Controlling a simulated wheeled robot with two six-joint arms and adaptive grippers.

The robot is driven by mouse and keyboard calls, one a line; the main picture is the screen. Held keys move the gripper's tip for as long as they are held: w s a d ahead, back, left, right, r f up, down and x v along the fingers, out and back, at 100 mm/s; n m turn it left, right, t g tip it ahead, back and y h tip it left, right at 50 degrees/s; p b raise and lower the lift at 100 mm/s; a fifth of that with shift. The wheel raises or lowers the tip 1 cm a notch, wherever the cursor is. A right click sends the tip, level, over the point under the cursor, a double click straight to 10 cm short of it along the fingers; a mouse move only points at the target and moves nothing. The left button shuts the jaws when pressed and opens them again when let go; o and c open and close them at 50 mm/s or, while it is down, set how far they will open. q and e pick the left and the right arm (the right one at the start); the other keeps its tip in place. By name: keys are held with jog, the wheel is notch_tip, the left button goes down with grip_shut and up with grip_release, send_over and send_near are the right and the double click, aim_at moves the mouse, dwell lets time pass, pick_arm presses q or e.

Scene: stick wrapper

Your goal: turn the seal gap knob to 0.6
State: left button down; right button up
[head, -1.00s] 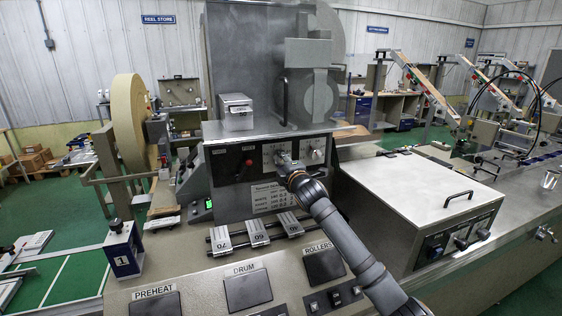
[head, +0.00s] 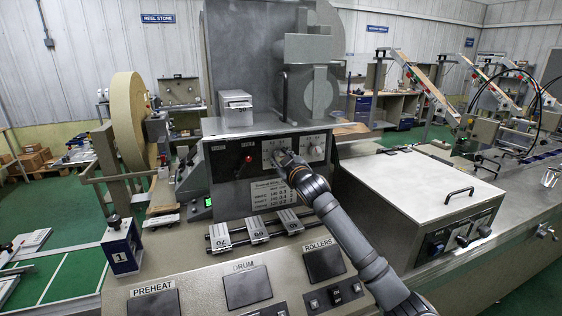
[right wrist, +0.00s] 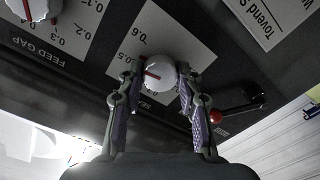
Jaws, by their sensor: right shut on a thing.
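The seal gap knob (right wrist: 160,76) is white with a red pointer line. In the right wrist view it sits between the two fingers of my right gripper (right wrist: 158,84), which is shut on it. The scale plate (right wrist: 182,38) around it shows 0.6 and 0.5; its lower part and most of the name are hidden by the fingers. The pointer aims toward the picture's left, below the 0.6 mark; I cannot tell the exact value. In the head view my right gripper (head: 287,163) is at the panel (head: 228,172), covering most of the knob. My left gripper is not in view.
The feed gap knob (right wrist: 36,8) is beside it; it also shows in the head view (head: 316,150). A red-knobbed lever (head: 248,159) is on the panel's left. A settings card (head: 268,194) is below. Numbered blocks (head: 255,230) and a grey box (head: 420,185) stand nearby.

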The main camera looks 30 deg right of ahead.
jog(key=m, duration=0.2)
jog(key=m+b, duration=0.2)
jog(key=m, duration=0.1)
jog(key=shift+f+m, duration=0.3)
dwell(0.5)
jog(key=o, duration=1.1)
jog(key=shift+o, duration=0.2)
jog(key=shift+r, duration=0.1)
jog(key=v, duration=0.7)
jog(key=shift+s, duration=0.25)
